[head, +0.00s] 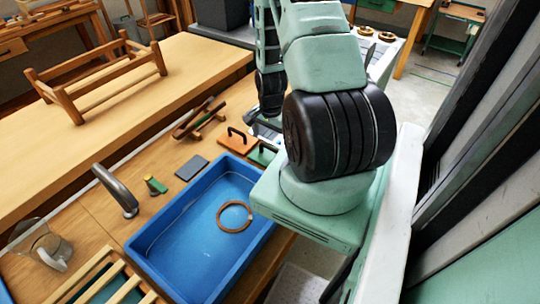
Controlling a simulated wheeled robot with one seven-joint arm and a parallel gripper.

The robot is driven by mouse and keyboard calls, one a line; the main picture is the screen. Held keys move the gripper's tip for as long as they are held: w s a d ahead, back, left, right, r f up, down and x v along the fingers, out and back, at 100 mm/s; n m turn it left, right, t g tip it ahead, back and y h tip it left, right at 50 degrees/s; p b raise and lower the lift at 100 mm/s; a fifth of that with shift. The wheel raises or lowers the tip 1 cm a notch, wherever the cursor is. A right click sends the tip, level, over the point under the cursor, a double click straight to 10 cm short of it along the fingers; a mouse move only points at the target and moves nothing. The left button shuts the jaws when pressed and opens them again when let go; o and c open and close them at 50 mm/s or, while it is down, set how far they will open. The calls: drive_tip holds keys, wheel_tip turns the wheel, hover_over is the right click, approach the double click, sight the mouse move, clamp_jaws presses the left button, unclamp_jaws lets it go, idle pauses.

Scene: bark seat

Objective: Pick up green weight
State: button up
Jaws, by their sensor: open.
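The green weight (262,154) is a flat green block with a dark handle on top. It lies on the wooden bench just beyond the far right corner of the blue basin, and my arm partly hides its right side. My gripper (264,131) hangs at the end of my downward arm, just behind the green weight in the picture. It is open, and I see nothing held in it. My arm hides part of it, and I cannot tell its exact height above the bench.
An orange weight (236,140) with a dark handle stands left of the green one. The blue basin (147,236) holds a brown ring (234,216). A grey slab (192,167), a small green-and-yellow block (156,185), a tap (116,190) and a glass jug (45,248) are nearby.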

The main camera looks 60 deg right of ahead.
sight(270, 148)
drive_tip(key=shift+w+d+f+p, duration=0.15)
drive_tip(key=shift+f+p, duration=0.35)
drive_tip(key=shift+f, duration=1.05)
drive_tip(key=shift+w+d+f+p, duration=0.1)
drive_tip(key=shift+f+p, duration=0.4)
drive_tip(key=shift+f, duration=1.05)
drive_tip(key=c, duration=1.3)
drive_tip(key=shift+r, duration=0.1)
drive_tip(key=shift+r+b, duration=1)
drive_tip(key=shift+r, duration=3.95)
